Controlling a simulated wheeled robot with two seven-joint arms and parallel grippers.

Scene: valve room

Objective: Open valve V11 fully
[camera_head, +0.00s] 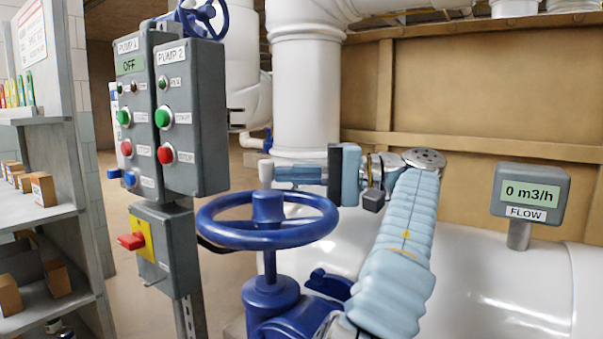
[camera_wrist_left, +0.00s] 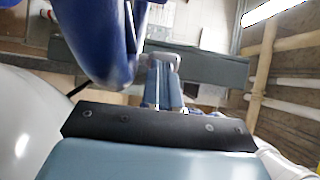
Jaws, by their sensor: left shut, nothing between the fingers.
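A blue handwheel (camera_head: 318,230) on a blue valve body (camera_head: 271,296) stands at the lower middle of the head view. No V11 tag can be read on it. My left gripper (camera_head: 267,173) points left, just above the wheel's far rim in the picture, with its fingers shut and empty. In the left wrist view, the shut fingers (camera_wrist_left: 164,82) lie right of a large blue curved part (camera_wrist_left: 93,38), apparently the wheel. I cannot tell whether they touch it. My right gripper is not in view.
Pump control boxes (camera_head: 196,120) stand left of the wheel, with a red switch on yellow (camera_head: 140,239) below. A flow display (camera_head: 530,189) at right reads 0 m3/h. A big white pipe (camera_head: 490,280) runs behind my arm. Shelves (camera_head: 45,217) stand far left. Another blue wheel (camera_head: 204,17) shows at top.

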